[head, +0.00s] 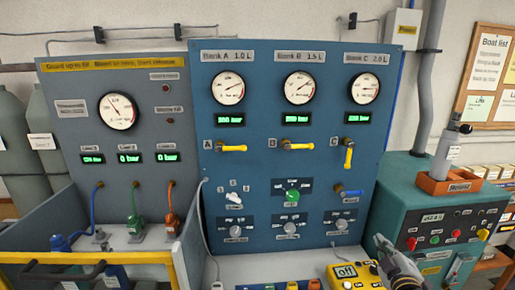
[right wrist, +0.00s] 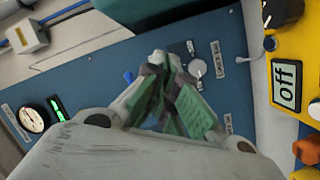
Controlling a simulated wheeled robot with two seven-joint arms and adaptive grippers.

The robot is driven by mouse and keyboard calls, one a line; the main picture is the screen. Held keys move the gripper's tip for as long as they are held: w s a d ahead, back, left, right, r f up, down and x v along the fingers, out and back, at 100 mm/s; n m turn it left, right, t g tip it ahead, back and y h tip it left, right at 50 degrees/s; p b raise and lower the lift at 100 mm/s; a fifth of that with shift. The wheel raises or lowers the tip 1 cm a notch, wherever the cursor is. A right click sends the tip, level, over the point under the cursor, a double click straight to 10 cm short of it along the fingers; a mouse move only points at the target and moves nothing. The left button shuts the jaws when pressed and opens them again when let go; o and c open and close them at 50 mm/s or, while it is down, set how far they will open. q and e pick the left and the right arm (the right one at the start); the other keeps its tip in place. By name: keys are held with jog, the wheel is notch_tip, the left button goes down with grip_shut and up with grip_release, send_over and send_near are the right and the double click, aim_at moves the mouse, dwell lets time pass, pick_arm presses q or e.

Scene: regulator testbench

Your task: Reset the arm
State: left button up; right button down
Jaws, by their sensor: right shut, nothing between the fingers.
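My right gripper (head: 388,252) is low at the right in the head view, beside a yellow meter (head: 350,272) whose display reads "off". Its fingers are shut and empty; the right wrist view shows the closed fingers with green pads (right wrist: 172,100) in front of the blue panel. The yellow meter also shows at the right edge of the right wrist view (right wrist: 290,85). My left gripper is in neither view.
The blue panel (head: 260,170) has gauges, yellow valve levers and knobs. A grey panel with a yellow rail (head: 90,257) stands left. A teal box (head: 425,195) with buttons stands right, close to my right gripper.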

jog(key=s+a+f+m+g+y, duration=0.2)
jog(key=s+a+f+m+g, duration=0.2)
jog(key=s+a+f+g, duration=0.55)
jog(key=s+a+f+m+g+y, duration=0.2)
jog(key=s+a+f+m+g, duration=0.15)
jog(key=s+a+f, duration=0.6)
jog(key=s+d+f, duration=0.1)
jog(key=s+f, duration=0.1)
jog(key=f, duration=0.9)
jog(key=s+d+f+g, duration=0.1)
jog(key=s+d+f, duration=0.15)
jog(key=f, duration=0.95)
jog(key=s+d+f, duration=0.1)
jog(key=s+f, duration=0.2)
jog(key=f, duration=0.8)
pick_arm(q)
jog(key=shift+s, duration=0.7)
pick_arm(e)
jog(key=s+d+f, duration=0.3)
jog(key=s+f, duration=0.6)
jog(key=s, duration=0.1)
jog(key=s+d+f+n+g, duration=0.1)
jog(key=s+d+f, duration=0.2)
jog(key=s+f, duration=0.7)
jog(key=shift+s+h, duration=0.35)
jog(key=shift+h, duration=0.05)
